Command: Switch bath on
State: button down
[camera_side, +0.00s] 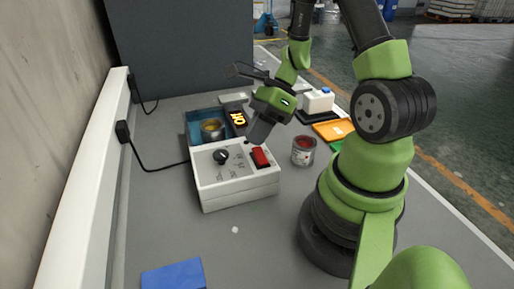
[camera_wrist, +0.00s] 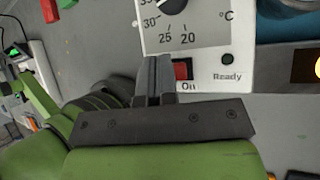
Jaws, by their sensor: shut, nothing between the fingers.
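The bath has a white control box (camera_side: 235,185) with a black dial (camera_side: 221,157) and a red switch (camera_side: 261,157); behind the box is a blue basin (camera_side: 190,133) with a can (camera_side: 212,128) in it. In the wrist view the red switch (camera_wrist: 181,72) sits above the label "On", partly hidden by my fingers. The "Ready" lamp (camera_wrist: 228,59) looks dark. My gripper (camera_side: 250,141) is shut and empty, its tips just over the panel close beside the switch; in the wrist view the fingers (camera_wrist: 153,62) lie left of it. Contact cannot be told.
A dark device with yellow digits (camera_side: 238,118) stands beside the basin. An open can with red contents (camera_side: 303,151) stands right of the box. A white container (camera_side: 318,100), an orange tray (camera_side: 333,130) and a blue cloth (camera_side: 174,275) lie around. The bench front is mostly clear.

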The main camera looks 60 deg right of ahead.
aim_at(258, 153)
jog(key=shift+f, duration=0.2)
dwell(0.4)
jog(key=shift+f, duration=0.2)
jog(key=shift+w+d+f, duration=0.1)
jog(key=shift+f, duration=0.3)
dwell(0.6)
jog(key=shift+r, duration=0.1)
jog(key=shift+r, duration=0.7)
jog(key=shift+r, duration=0.1)
jog(key=shift+s+a+r, duration=0.15)
jog(key=shift+r, duration=0.65)
jog(key=shift+s+a+r, duration=0.15)
jog(key=shift+r, duration=0.65)
jog(key=shift+s+a+r, duration=0.15)
jog(key=shift+r, duration=0.65)
